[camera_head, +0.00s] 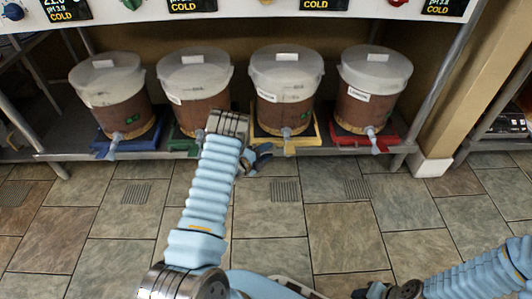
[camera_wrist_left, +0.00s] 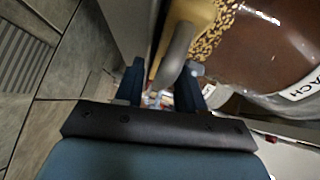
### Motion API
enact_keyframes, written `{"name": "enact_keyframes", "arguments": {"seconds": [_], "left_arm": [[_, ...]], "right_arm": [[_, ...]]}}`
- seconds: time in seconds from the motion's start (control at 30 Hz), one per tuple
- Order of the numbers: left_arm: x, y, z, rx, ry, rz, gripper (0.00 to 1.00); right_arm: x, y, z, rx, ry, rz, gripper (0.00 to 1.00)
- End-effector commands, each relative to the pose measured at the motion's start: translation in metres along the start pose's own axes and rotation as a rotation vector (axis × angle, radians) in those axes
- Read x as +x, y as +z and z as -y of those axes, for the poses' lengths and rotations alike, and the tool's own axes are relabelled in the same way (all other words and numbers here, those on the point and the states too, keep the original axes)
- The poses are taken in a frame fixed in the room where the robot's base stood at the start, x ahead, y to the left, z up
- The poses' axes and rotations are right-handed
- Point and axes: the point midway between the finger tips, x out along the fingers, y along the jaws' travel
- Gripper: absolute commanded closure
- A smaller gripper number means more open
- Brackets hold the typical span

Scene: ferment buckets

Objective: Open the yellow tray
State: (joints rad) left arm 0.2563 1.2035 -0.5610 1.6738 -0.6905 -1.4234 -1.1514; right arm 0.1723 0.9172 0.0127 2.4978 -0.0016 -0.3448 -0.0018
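The yellow tray (camera_head: 300,140) lies on the low shelf under the third bucket (camera_head: 284,90) from the left. The bucket holds brown liquid and has a pale lid and a front tap (camera_head: 286,132). My left gripper (camera_head: 258,155) is at the tray's front left, partly hidden by my arm. In the left wrist view, its two dark blue fingers stand apart with the yellow tray (camera_wrist_left: 163,70) and a grey spout-like part (camera_wrist_left: 178,50) close by and ahead. I cannot tell whether they touch. My right gripper (camera_head: 374,291) is low at the bottom edge, mostly cut off.
Other buckets stand on a blue tray (camera_head: 115,143), a green tray (camera_head: 183,143) and a red tray (camera_head: 350,138). A white panel with knobs and displays hangs above. A metal leg (camera_head: 440,90) stands at right. The tiled floor (camera_head: 340,220) in front is clear.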

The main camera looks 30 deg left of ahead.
Motion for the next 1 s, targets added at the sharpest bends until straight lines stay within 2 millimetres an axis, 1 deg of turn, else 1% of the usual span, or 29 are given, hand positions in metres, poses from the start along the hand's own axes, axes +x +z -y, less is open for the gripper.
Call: {"name": "enact_keyframes", "arguments": {"seconds": [0.2,0.27,0.4,0.47,0.83,1.0], "left_arm": [[0.0004,-0.0002,0.0,0.0,0.0,0.0,0.61],[0.0003,-0.0001,0.0,0.0,0.0,0.0,0.69],[0.0002,-0.0001,0.0,0.0,0.0,0.0,0.9],[0.0001,-0.0001,-0.0001,0.0,0.001,0.0,0.99],[-0.0005,-0.0003,-0.0008,0.001,0.002,0.001,1.0],[-0.0039,-0.0032,-0.0027,0.0,0.005,0.001,1.0]], "right_arm": [[-0.0001,0.0,0.0,0.0,0.0,0.0,0.57],[-0.0001,0.0,0.0,0.0,0.0,0.0,0.57],[-0.0001,0.0,0.0,0.0,0.0,0.0,0.57],[-0.0001,0.0,0.0,0.0,0.0,0.0,0.57],[0.0,0.0,0.0,0.0,0.0,0.0,0.57],[0.0005,-0.0001,-0.0002,0.0,0.0,0.0,0.57]]}}
